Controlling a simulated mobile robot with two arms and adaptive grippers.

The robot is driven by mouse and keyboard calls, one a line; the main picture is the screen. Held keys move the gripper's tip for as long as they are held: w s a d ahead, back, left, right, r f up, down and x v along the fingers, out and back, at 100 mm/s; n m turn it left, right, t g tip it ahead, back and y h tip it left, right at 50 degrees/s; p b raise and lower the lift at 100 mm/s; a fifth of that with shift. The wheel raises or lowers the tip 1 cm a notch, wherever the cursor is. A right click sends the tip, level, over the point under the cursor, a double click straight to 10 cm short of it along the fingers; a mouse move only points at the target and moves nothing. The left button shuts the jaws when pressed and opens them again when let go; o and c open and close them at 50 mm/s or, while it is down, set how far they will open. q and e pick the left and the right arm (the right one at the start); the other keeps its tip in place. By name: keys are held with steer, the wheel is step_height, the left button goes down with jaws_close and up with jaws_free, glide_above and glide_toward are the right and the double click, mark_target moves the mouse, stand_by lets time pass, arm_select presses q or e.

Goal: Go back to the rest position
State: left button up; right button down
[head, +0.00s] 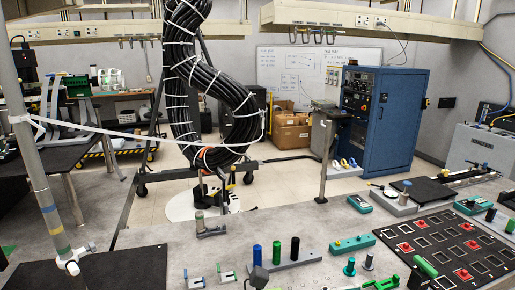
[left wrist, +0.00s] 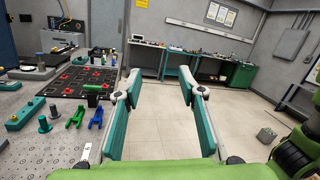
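My left gripper (left wrist: 160,88) shows in the left wrist view with its two teal finger pads wide apart and nothing between them. It is open. Floor tiles show through the gap, and the workbench (left wrist: 22,143) is to the left of the fingers. In the head view I see neither gripper. My right gripper is in no view. The bench also shows in the head view (head: 240,238). On it lies a black board (head: 445,245) with several red pieces, also in the left wrist view (left wrist: 68,92). A green cylinder (head: 425,267) rests on the board's near side.
A holder with blue, green and black cylinders (head: 276,253) stands on the bench. A thick black cable bundle (head: 205,85) hangs on a stand behind. A blue cabinet (head: 385,122) stands at the back. Open floor (left wrist: 158,125) lies beyond my left gripper; green benches (left wrist: 226,72) are farther off.

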arm_select(q)
steer(key=w+a+r+n+t+y, duration=0.2)
steer(key=w+a+n+t, duration=0.35)
steer(key=n+t, duration=0.35)
steer(key=w+a+r+n+t+y, duration=0.35)
steer(key=a+n+t, duration=0.25)
steer(key=n, duration=0.6)
steer(key=w+a+f+n+t+y, duration=0.2)
steer(key=w+a+f+n+y, duration=0.2)
steer(key=a+f+n+y, duration=0.55)
steer(key=s+a+f+n+g+y, duration=0.4)
steer(key=s+a+f+n+g, duration=0.1)
steer(key=a+f+n, duration=0.7)
steer(key=s+a+f+n+g, duration=0.25)
steer(key=s+f+g, duration=0.25)
steer(key=s+f, duration=0.45)
steer(key=s+a+f+n+g, duration=0.1)
steer(key=s+f+n+g, duration=0.35)
steer(key=s, duration=0.85)
step_height(320, 180, down, 29)
steer(key=s+m+g+b, duration=0.2)
steer(key=s+a+f+g+b, duration=0.1)
steer(key=s+a+f+b, duration=0.1)
steer(key=s+f, duration=1.5)
steer(key=shift+a+f, duration=0.4)
steer(key=shift+f, duration=0.3)
